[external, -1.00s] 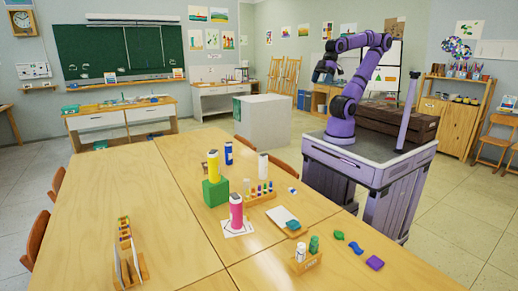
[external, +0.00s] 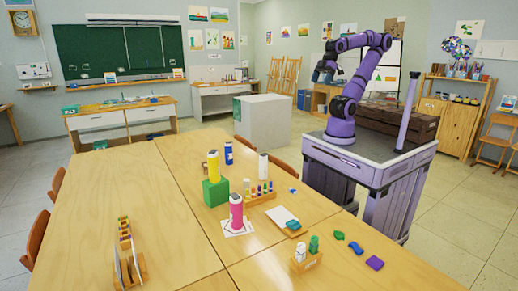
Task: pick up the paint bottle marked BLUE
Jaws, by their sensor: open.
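A blue bottle (external: 229,153) with a white label band stands upright on the wooden table (external: 110,190), toward its back edge. Its lettering is too small to read. Other bottles stand nearby: a yellow one (external: 213,164) on a green block (external: 216,191), a white one (external: 262,166) to the right, and a magenta one (external: 236,212) on a white sheet in front. My gripper (external: 323,78) is open and empty, raised in the air to the right of and well above the blue bottle, apart from everything on the table.
A wooden rack of small coloured pieces (external: 262,195) stands right of the green block. A white pad (external: 284,217), a small rack with white and green bottles (external: 306,259) and coloured lumps (external: 356,248) lie nearer. The table's left part is mostly clear.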

